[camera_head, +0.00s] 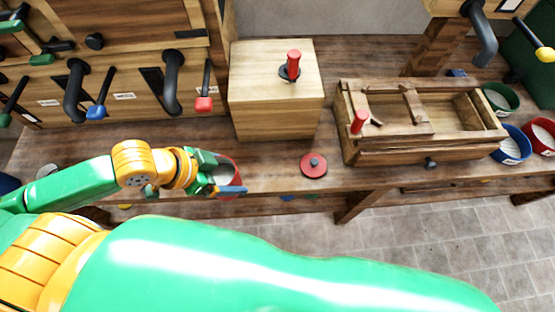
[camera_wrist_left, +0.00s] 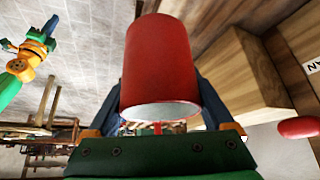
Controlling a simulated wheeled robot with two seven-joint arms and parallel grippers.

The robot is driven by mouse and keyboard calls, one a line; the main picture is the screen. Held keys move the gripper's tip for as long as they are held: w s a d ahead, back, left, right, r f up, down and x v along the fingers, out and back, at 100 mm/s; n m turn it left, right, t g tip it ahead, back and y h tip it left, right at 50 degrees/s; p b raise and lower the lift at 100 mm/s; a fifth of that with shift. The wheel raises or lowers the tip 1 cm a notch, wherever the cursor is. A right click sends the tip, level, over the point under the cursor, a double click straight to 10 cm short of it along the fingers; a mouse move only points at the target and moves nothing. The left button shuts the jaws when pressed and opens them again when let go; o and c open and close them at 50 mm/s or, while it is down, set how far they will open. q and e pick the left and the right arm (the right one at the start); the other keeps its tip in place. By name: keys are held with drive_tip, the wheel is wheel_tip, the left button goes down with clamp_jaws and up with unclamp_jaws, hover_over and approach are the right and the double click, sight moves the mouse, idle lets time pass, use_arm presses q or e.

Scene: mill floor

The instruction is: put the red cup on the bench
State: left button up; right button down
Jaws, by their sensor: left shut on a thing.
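The red cup (camera_wrist_left: 160,55) fills the middle of the left wrist view, with its pale open mouth towards the camera. My left gripper (camera_head: 222,178) is shut on it, with dark blue fingers on both sides. In the head view the cup (camera_head: 236,172) is partly hidden by the gripper and appears over the front strip of the wooden bench (camera_head: 265,178). I cannot tell whether it touches the bench top. A small part of my other arm shows at the left of the left wrist view; its jaws are too small to read.
A red disc with a knob (camera_head: 314,165) lies right of the cup. A wooden block with a red handle (camera_head: 275,110) stands behind. A wooden box (camera_head: 400,150) and several cups, including a green one (camera_head: 501,97), are further right. Bench between gripper and disc is clear.

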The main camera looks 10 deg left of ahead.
use_arm(q)
drive_tip(key=w+d+f, duration=0.2)
drive_tip(key=w+f, duration=0.1)
drive_tip(key=w+d+f, duration=0.2)
drive_tip(key=w+f, duration=0.1)
drive_tip(key=w, duration=0.1)
drive_tip(key=w+d+f, duration=0.1)
drive_tip(key=w+f, duration=0.2)
drive_tip(key=w, duration=0.1)
drive_tip(key=shift+w+d+f, duration=0.15)
drive_tip(key=shift+w+d, duration=0.1)
drive_tip(key=shift+d, duration=0.15)
wheel_tip(320, 180, down, 3)
drive_tip(key=shift+r+p, duration=0.1)
drive_tip(key=shift+p, duration=0.2)
drive_tip(key=shift+w+f, duration=0.1)
drive_tip(key=shift+f, duration=0.1)
use_arm(e)
drive_tip(key=shift+w+d+f, duration=0.1)
drive_tip(key=shift+d+f, duration=0.25)
drive_tip(key=shift+f, duration=0.25)
use_arm(q)
drive_tip(key=shift+f, duration=0.1)
use_arm(e)
drive_tip(key=shift+f, duration=0.1)
use_arm(q)
drive_tip(key=o, duration=1.3)
drive_tip(key=shift+o, duration=0.2)
